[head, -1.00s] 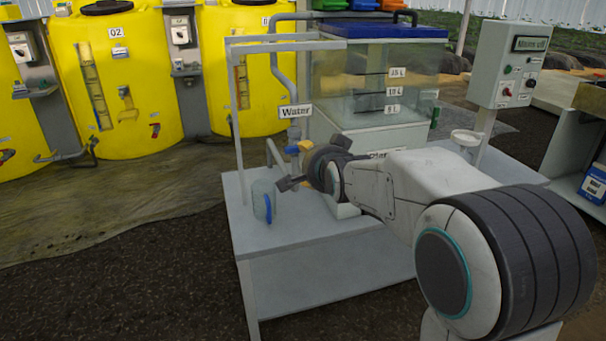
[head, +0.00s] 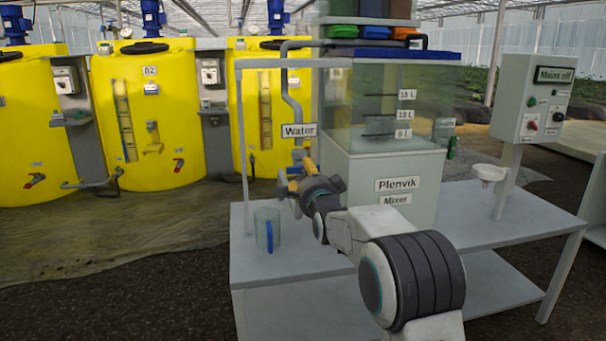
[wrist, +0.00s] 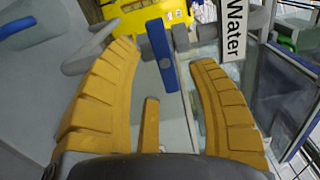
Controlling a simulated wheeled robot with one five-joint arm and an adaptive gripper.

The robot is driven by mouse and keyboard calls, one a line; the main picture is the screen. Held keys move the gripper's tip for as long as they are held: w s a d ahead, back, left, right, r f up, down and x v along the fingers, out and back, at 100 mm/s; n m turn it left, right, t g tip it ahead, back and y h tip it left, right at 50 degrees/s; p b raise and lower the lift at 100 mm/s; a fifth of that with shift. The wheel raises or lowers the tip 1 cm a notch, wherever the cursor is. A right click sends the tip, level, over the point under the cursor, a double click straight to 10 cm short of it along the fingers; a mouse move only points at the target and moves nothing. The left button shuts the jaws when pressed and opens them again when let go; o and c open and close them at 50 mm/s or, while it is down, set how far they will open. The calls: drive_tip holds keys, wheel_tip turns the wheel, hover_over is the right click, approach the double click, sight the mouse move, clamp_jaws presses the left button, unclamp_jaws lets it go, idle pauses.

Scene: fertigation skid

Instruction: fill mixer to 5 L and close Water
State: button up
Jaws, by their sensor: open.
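The glass-walled mixer tank (head: 352,110) stands on the bench, with level labels of 5 L (head: 403,134), 10 L and 15 L. I cannot tell its liquid level surely. The Water label (head: 299,130) hangs by a grey pipe left of the tank and shows in the wrist view (wrist: 235,30). The blue valve lever (wrist: 160,55) lies across a grey pipe near that label. My gripper (head: 293,173) is open below the label. In the wrist view its yellow fingers (wrist: 165,58) stand either side of the lever, apart from it. My gripper hides the valve in the head view.
A clear jug with a blue handle (head: 267,229) stands on the bench (head: 300,258) left of my arm. Yellow tanks (head: 148,110) line the back.

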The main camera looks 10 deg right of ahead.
sight(305, 171)
drive_tip(key=shift+w, duration=2.15)
drive_tip(key=shift+o, duration=0.2)
clamp_jaws()
drive_tip(key=n+b, duration=0.2)
drive_tip(key=n, duration=0.4)
drive_tip(key=shift+d, duration=0.15)
drive_tip(key=shift+r+n+b, duration=0.1)
drive_tip(key=shift+n+b, duration=0.65)
drive_tip(key=shift+n, duration=1.65)
